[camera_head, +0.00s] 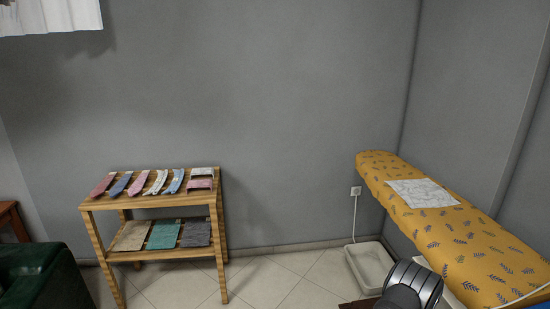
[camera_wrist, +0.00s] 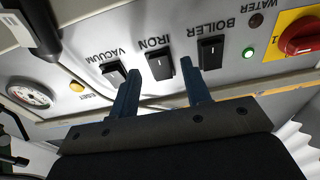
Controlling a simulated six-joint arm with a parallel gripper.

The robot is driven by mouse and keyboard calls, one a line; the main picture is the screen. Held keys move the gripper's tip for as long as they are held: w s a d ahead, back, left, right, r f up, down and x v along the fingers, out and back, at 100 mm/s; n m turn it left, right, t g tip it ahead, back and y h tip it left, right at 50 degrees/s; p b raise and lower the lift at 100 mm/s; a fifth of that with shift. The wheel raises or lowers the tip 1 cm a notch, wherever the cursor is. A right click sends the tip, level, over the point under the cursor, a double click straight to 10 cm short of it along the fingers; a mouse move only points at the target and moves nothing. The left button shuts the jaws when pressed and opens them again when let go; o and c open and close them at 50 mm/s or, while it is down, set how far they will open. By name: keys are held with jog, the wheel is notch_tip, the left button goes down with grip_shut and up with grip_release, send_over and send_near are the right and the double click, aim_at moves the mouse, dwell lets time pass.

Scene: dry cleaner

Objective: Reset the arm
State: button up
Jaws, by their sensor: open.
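My gripper (camera_wrist: 160,85) shows in the wrist view, its two blue fingers apart with nothing between them. The fingers point at a light control panel (camera_wrist: 225,60) that appears upside down. The fingertips are near the black rocker switches marked vacuum (camera_wrist: 114,72), iron (camera_wrist: 160,67) and boiler (camera_wrist: 211,51). I cannot tell whether a finger touches a switch. In the head view a dark rounded part at the lower right seems to be of my arm; the gripper does not show there.
The panel also carries a red knob (camera_wrist: 301,36), a lit green lamp (camera_wrist: 248,53) and a gauge (camera_wrist: 30,96). In the head view an ironing board (camera_head: 465,240) with a yellow patterned cover stands right. A wooden rack (camera_head: 151,203) with ties stands left. Floor between is mostly clear.

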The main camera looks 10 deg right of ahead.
jog(key=a+y, duration=0.1)
jog(key=a, duration=1.5)
jog(key=w+a+f+n+t+y, duration=0.2)
jog(key=w+t+y, duration=0.2)
jog(key=w+y, duration=0.2)
jog(key=w+a+f+n+t+y, duration=0.3)
jog(key=w+t+y, duration=0.1)
jog(key=w, duration=0.5)
jog(key=shift+n+t+y, duration=0.3)
jog(key=shift+t+y, duration=0.1)
jog(key=shift+y, duration=0.5)
dwell(0.5)
jog(key=shift+f, duration=0.1)
jog(key=shift+o, duration=0.5)
